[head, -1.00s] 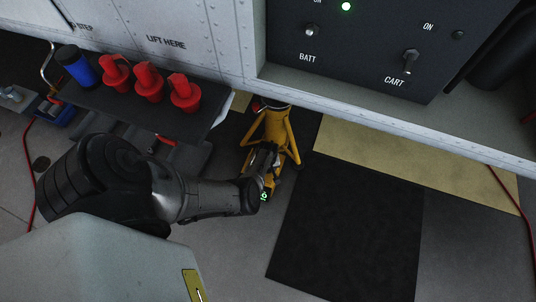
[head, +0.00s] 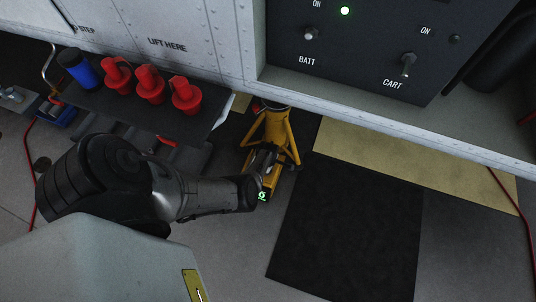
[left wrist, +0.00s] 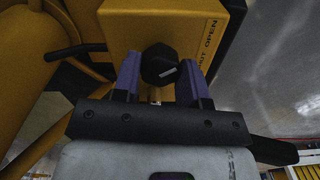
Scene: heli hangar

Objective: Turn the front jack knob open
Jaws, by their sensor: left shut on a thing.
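The yellow jack (head: 272,135) stands on the floor under the panelled fuselage in the head view. In the left wrist view its yellow block (left wrist: 165,25) bears a label (left wrist: 208,40) on which "OPEN" can be read. The black jack knob (left wrist: 160,66) with a pale pointer mark sits on the face of this block. My left gripper (left wrist: 161,80) has its two purple-grey fingers on either side of the knob and is shut on it. In the head view my left arm reaches down to the jack, and its fingertips are hard to make out. My right gripper is not in view.
A dark cart top (head: 130,108) with several red plugs and a blue cylinder (head: 78,68) stands at the left. A switch panel (head: 365,45) is above right. A black mat (head: 345,225) lies right of the jack.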

